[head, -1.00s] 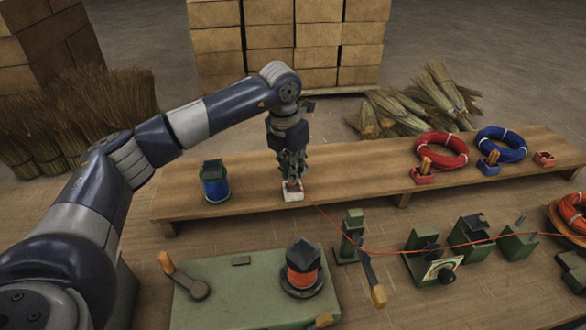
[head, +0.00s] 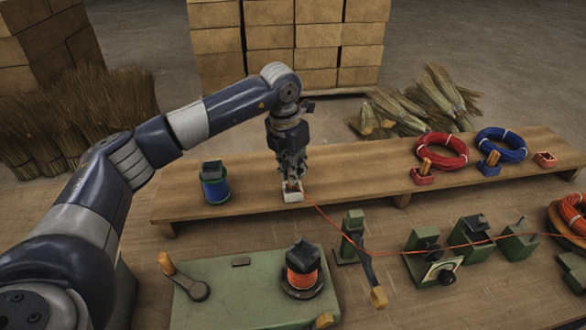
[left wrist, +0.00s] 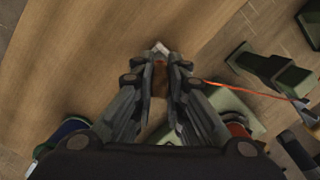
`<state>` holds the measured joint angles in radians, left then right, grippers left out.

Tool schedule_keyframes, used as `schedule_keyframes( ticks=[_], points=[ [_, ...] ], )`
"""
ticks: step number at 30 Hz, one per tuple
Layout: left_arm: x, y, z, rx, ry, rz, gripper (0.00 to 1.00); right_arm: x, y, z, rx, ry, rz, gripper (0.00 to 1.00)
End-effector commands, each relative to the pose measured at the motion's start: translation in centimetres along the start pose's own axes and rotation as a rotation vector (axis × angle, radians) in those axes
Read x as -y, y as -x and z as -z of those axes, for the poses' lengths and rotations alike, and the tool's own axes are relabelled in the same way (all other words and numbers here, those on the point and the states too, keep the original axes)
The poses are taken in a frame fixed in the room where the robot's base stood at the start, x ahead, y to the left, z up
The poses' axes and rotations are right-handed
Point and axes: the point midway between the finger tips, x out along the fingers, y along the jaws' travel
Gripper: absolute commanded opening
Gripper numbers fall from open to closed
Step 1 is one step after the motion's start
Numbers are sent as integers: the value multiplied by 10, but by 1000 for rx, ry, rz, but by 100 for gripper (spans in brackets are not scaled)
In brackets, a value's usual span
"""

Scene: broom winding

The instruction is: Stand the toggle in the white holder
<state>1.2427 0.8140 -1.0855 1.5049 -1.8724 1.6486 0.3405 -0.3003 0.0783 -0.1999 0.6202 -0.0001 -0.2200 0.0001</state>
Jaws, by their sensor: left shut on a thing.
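The white holder (head: 293,197) sits on the long wooden bench, near its front edge. My left gripper (head: 292,180) points down just above it and is shut on the toggle. The toggle is mostly hidden by the fingers; a brownish bit of it (left wrist: 160,66) shows between the fingertips in the left wrist view. The holder's pale corner (left wrist: 161,47) shows just beyond the tips. I cannot tell whether the toggle's lower end is inside the holder. An orange line (head: 350,237) runs from the fingertips to the right. My right gripper is not in view.
A blue spool (head: 215,190) stands left on the bench. A red holder (head: 422,178) and a blue holder (head: 488,167), each with a toggle, stand right by coils. The green machine (head: 225,290) with an orange spool (head: 302,279) is in front. Green stands (head: 470,230) line the orange line.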

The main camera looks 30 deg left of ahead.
Motion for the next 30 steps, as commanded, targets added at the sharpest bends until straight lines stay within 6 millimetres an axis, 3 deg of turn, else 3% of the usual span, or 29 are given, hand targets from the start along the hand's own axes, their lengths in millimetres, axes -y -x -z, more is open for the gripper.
schedule_keyframes(
  ticks=[14, 30],
  points=[
    [0, 15, -3, 1, 0, 1, 0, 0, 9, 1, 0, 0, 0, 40],
    [0, 15, -2, 1, 0, 0, 0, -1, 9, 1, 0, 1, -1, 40]
  ],
)
